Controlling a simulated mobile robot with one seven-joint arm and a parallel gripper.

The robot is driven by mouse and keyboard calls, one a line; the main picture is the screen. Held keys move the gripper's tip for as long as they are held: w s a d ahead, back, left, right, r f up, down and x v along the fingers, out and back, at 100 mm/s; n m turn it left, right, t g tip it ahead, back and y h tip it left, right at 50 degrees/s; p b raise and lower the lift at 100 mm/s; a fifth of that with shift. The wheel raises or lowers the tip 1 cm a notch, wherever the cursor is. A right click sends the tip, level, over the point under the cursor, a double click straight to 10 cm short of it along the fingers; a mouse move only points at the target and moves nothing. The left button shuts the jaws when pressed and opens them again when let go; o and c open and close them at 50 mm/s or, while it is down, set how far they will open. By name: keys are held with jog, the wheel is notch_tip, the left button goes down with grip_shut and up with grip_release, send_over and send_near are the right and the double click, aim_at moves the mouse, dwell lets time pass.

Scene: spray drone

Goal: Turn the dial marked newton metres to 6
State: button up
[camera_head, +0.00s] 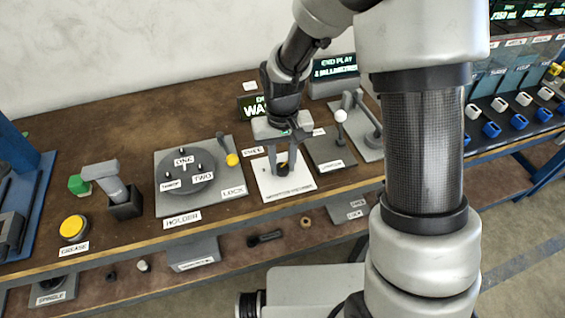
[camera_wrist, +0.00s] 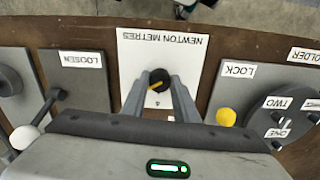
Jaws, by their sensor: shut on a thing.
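The dial (camera_wrist: 159,76) is a small black knob with a yellow pointer line, set on a white plate (camera_wrist: 135,48) labelled NEWTON METRES, which reads upside down in the wrist view. My gripper (camera_wrist: 160,84) is shut on the dial, one finger on each side of it. In the head view my gripper (camera_head: 283,168) reaches down onto the same white plate (camera_head: 302,184), its fingertips at the dial (camera_head: 283,169). The fingers cover part of the dial and plate.
The round grey holder (camera_head: 185,174) and yellow LOCK button (camera_head: 232,159) stand left of the plate. The LOOSEN lever with a white ball (camera_head: 341,115) stands close on the right. A yellow GREASE button (camera_head: 73,228) is at far left.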

aim_at(282, 167)
jog(key=shift+m, duration=0.3)
jog(key=o, duration=1.1)
jog(key=shift+c, duration=0.2)
notch_tip(282, 167, up, 18)
jog(key=p, duration=0.2)
jog(key=shift+f, duration=0.25)
